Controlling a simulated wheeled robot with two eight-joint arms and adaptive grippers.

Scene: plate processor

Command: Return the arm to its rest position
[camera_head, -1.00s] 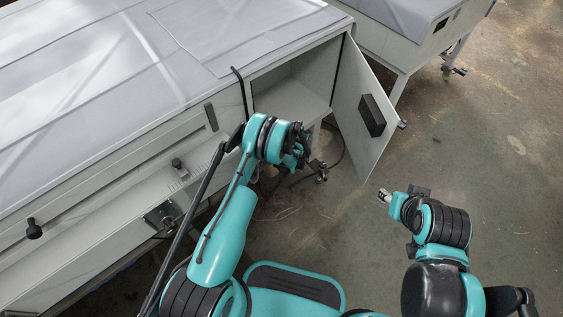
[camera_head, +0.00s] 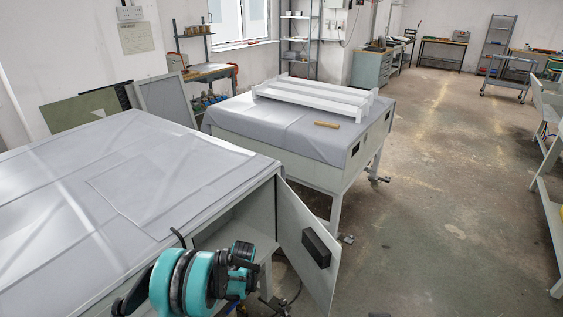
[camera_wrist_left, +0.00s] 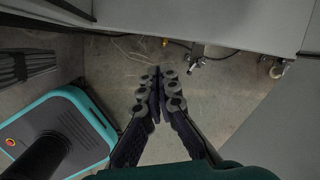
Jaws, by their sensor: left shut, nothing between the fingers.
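My left arm comes in at the bottom of the head view, with its teal and black wrist in front of the open cabinet. The left gripper (camera_head: 245,255) is mostly hidden behind the wrist there. In the left wrist view the left gripper (camera_wrist_left: 160,82) points over the floor, its dark fingers together and nothing between them. My right arm and right gripper are out of view.
The processor cabinet (camera_head: 125,180) has a grey sheeted top, and its door (camera_head: 300,232) stands open to the right. A second covered table (camera_head: 275,138) is behind it. Open floor (camera_head: 445,200) lies to the right. Castors (camera_wrist_left: 195,58) show in the wrist view.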

